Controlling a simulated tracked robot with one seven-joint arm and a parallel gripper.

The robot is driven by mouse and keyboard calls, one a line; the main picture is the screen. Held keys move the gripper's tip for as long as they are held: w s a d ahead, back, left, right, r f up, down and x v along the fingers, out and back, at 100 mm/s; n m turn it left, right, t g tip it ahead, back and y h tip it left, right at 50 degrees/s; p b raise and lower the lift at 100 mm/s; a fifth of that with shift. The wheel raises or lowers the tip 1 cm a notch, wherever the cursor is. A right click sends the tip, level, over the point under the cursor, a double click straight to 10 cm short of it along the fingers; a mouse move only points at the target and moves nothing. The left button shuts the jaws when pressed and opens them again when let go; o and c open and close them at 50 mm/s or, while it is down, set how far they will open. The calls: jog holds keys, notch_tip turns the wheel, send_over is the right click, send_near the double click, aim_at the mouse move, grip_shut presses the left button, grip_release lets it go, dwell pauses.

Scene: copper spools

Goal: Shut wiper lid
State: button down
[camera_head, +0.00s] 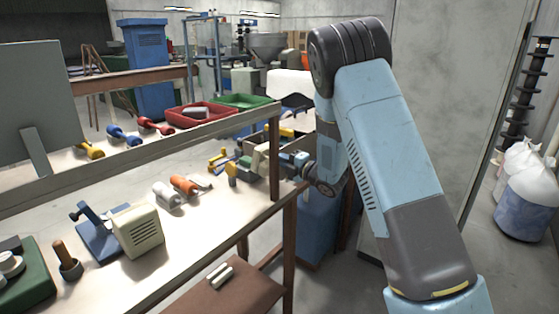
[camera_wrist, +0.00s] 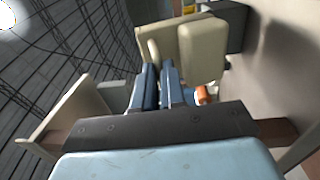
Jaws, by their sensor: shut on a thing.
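The wiper (camera_head: 245,163) stands near the right end of the bench. Its small cream part, which I take for the lid (camera_head: 261,152), is partly hidden by the shelf post. My gripper (camera_head: 290,158) reaches it from the right, low over the bench end. In the wrist view, my gripper (camera_wrist: 160,66) has its two blue-grey fingers close together. Their tips meet the cream lid (camera_wrist: 176,35), by its rounded peg. A thicker cream block lies just right of the tips. The exact contact is hard to see.
The shelf post (camera_head: 274,150) stands close left of my gripper. A grey cabinet (camera_head: 450,110) stands behind my arm.

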jog(key=shift+f, duration=0.2)
jog(key=shift+w+a+r, duration=0.3)
jog(key=shift+a+r, duration=0.15)
jog(key=shift+r, duration=0.3)
jog(key=c, duration=1.2)
grip_release()
jog(key=shift+d, duration=0.1)
jog(key=r+v, duration=0.1)
jog(key=v, duration=1.2)
jog(key=shift+s+d+f, duration=0.2)
jog(key=shift+d+f, duration=0.1)
jog(key=shift+f, duration=0.2)
jog(key=shift+c, duration=0.5)
